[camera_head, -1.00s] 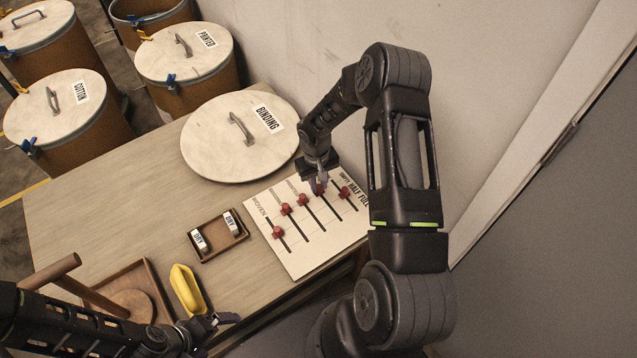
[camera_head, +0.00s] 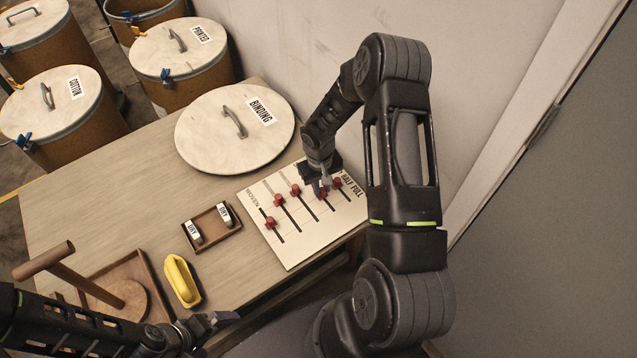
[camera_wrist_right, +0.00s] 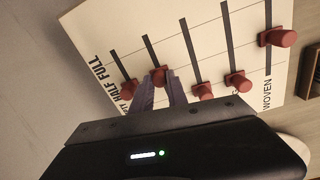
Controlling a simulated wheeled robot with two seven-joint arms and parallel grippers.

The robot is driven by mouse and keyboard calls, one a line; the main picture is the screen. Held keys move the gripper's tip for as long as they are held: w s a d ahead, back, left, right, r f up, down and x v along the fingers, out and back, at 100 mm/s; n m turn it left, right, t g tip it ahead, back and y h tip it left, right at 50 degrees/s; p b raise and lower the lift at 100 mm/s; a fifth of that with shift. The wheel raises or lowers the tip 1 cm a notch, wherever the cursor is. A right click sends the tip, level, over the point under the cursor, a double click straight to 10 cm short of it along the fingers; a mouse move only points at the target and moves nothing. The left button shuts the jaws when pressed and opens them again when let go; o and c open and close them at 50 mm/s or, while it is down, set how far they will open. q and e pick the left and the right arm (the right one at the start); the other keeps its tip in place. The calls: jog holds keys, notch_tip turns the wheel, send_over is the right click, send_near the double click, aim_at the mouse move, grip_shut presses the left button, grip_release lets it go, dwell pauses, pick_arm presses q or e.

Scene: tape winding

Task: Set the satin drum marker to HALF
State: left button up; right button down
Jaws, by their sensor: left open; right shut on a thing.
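The white slider board (camera_head: 290,250) lies on the table with several red knobs in dark slots. Its edge scale (camera_wrist_right: 112,78) reads HALF and FULL, with the EMPTY word partly covered. My right gripper (camera_wrist_right: 160,92) is shut on the red knob (camera_wrist_right: 159,76) of the fourth slot counted from WOVEN. That knob stands near the middle of its slot, roughly level with HALF. Its name label is hidden, so I cannot read SATIN. The WOVEN knob (camera_head: 270,223) and the outermost knob (camera_head: 337,184) are untouched. My left gripper (camera_head: 212,322) is open and empty near the table's front edge.
A tray (camera_head: 213,229) with two labelled DRY pieces is left of the board. A yellow-handled object (camera_head: 181,281) and a wooden tray (camera_head: 150,272) lie nearer. The BINDING lid (camera_head: 225,150) is behind. Drums stand at the back left; a wall is behind.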

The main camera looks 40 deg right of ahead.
jog(key=shift+w, duration=0.15)
jog(key=c, duration=1.3)
grip_release()
jog(key=shift+r, duration=0.1)
notch_tip(320, 180, up, 8)
jog(key=shift+a+f, duration=0.15)
